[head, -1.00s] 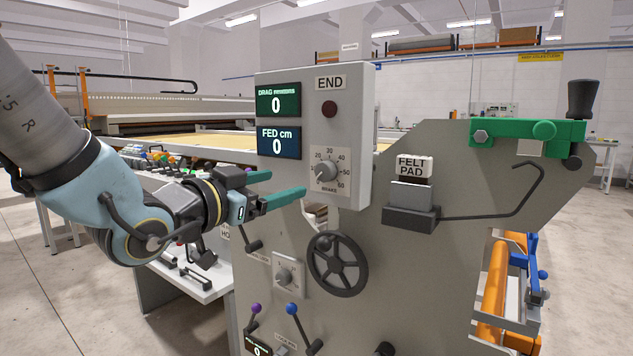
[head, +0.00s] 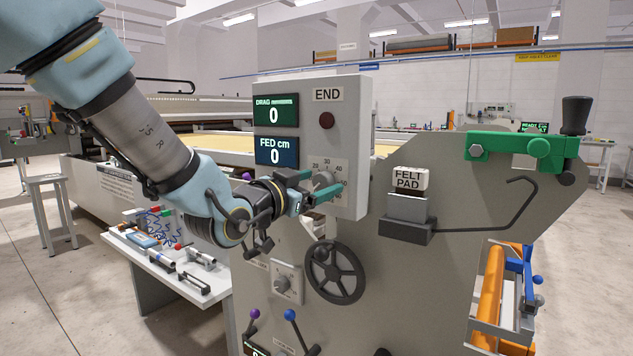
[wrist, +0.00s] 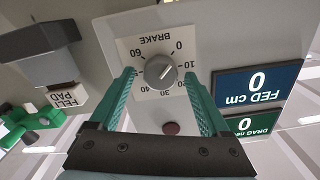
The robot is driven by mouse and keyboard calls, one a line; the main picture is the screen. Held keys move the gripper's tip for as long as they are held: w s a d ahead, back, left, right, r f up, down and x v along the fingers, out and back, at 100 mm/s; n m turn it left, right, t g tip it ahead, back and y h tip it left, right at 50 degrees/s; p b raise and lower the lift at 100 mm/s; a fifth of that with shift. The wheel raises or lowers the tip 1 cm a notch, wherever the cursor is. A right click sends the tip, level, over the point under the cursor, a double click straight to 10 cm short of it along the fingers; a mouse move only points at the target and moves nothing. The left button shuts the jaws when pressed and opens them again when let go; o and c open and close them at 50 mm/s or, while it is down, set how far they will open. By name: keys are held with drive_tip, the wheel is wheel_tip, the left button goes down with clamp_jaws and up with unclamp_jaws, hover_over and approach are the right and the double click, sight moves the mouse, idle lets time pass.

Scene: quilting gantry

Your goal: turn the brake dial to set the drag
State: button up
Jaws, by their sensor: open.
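The brake dial (wrist: 160,71) is a round grey knob on a white scale plate marked BRAKE, on the front of the grey control box (head: 350,120). In the head view the dial (head: 323,181) is partly hidden by my gripper. My gripper (head: 322,187) is open, with its green fingers pointing at the dial. In the wrist view the fingertips (wrist: 160,74) lie on either side of the knob with gaps; I cannot tell how deep they reach. The drag display (head: 276,111) reads 0.
The FED cm display (head: 276,150) reads 0. A black handwheel (head: 336,272) and a second dial (head: 282,284) sit below the box. The felt pad holder (head: 405,217) juts out to the right. A white side table (head: 160,262) with tools stands at the left.

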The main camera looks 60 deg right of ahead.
clamp_jaws()
idle(0.6)
